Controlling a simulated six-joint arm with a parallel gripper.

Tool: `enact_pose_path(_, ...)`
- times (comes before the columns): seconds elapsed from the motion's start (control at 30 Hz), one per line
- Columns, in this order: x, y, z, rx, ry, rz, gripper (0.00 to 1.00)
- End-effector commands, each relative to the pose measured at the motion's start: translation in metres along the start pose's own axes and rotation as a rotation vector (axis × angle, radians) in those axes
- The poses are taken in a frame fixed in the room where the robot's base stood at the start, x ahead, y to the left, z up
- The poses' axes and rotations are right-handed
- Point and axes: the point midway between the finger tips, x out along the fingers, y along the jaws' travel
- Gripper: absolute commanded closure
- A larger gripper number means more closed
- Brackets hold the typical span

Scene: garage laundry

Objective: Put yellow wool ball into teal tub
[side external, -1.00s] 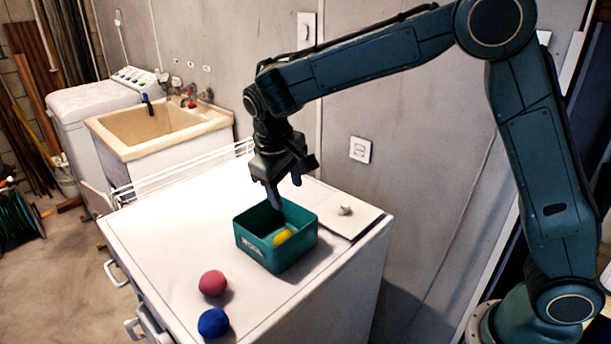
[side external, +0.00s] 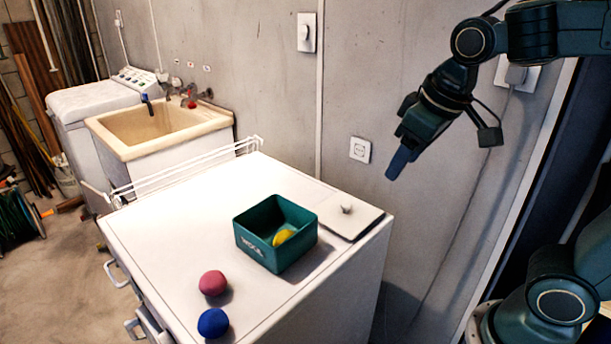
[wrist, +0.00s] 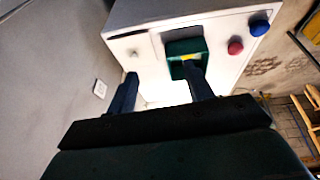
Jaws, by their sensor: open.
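The yellow wool ball (side external: 283,237) lies inside the teal tub (side external: 262,252), which stands on the white cabinet top. The tub's walls hide part of the ball. In the wrist view the tub (wrist: 180,47) shows beyond my fingers, with a bit of the yellow ball (wrist: 189,57) in it. My gripper (side external: 397,165) is open and empty, up and to the right of the tub, well away from it. Its two fingers (wrist: 160,88) stand apart in the wrist view.
A red ball (side external: 213,283) and a blue ball (side external: 213,322) lie on the white cabinet top (side external: 175,230), in front of the tub. A flat panel with a knob (side external: 347,209) is to the tub's right. A wire rack (side external: 185,172) runs along the back left edge.

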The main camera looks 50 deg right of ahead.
Motion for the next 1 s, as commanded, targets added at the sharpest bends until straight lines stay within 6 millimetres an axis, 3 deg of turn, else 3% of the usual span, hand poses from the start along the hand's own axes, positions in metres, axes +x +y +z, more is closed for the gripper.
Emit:
enact_pose_path(0.2, -0.012, 0.002, 0.047, 0.029, 0.070, -0.030, 0.48)
enact_pose_path(0.4, -0.013, -0.002, 0.076, 0.042, 0.112, -0.049, 0.48)
enact_pose_path(0.6, -0.012, -0.004, 0.087, 0.048, 0.127, -0.056, 0.48)
enact_pose_path(1.0, -0.012, -0.004, 0.087, 0.047, 0.127, -0.056, 0.48)
